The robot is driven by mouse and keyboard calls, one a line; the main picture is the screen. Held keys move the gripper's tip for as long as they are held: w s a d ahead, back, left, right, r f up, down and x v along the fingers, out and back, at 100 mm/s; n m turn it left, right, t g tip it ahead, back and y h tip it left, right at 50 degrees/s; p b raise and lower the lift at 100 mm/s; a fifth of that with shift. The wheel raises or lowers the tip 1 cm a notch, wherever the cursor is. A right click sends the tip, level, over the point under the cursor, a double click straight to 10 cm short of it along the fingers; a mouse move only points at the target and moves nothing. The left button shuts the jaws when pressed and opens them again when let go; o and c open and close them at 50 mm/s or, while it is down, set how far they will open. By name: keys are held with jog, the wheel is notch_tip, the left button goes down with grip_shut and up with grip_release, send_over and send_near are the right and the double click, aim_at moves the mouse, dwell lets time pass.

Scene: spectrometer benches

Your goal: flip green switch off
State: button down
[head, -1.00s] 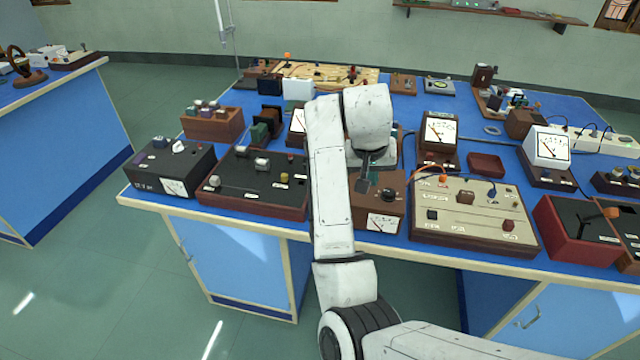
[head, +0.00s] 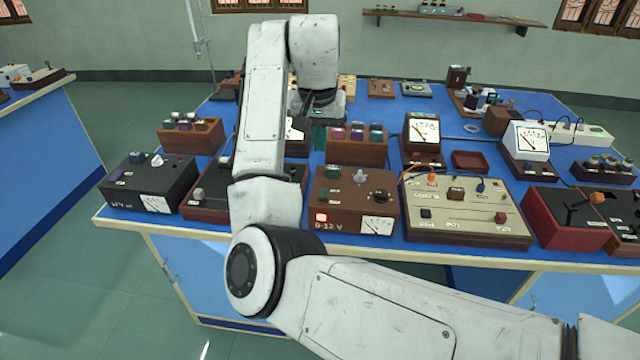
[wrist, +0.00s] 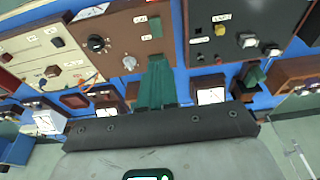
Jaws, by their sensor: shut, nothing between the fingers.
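In the wrist view the green switch (wrist: 154,26) shows on the brown box panel (wrist: 125,25), beside a black knob and a grey knob. My gripper (head: 318,138) is beyond the box in the head view, below my wrist, partly hidden there. In the wrist view my dark green fingers (wrist: 157,62) are together and empty, their tips pointing toward the switch with a gap in the picture. I cannot tell whether they touch the box.
A wooden rack with coloured blocks (head: 356,150) stands behind the box. A black-topped box (head: 205,200) is at its left, partly behind my arm. A beige panel with orange wires (head: 465,210) is close at its right. The blue table (head: 460,104) is crowded.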

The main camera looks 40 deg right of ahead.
jog(key=shift+f, duration=0.1)
send_over(321, 195)
jog(key=x, duration=0.4)
jog(key=s+a+x, duration=0.1)
jog(key=x, duration=0.2)
jog(key=a+p+x, duration=0.1)
jog(key=x, duration=0.3)
jog(key=shift+s+f, duration=0.3)
jog(key=shift+f, duration=0.3)
jog(key=shift+s+a+f, duration=0.1)
jog(key=shift+f, duration=0.7)
jog(key=shift+s+a+f+t+h, duration=0.15)
jog(key=shift+f+t+h, duration=0.2)
jog(key=shift+f, duration=0.2)
jog(key=shift+r, duration=0.2)
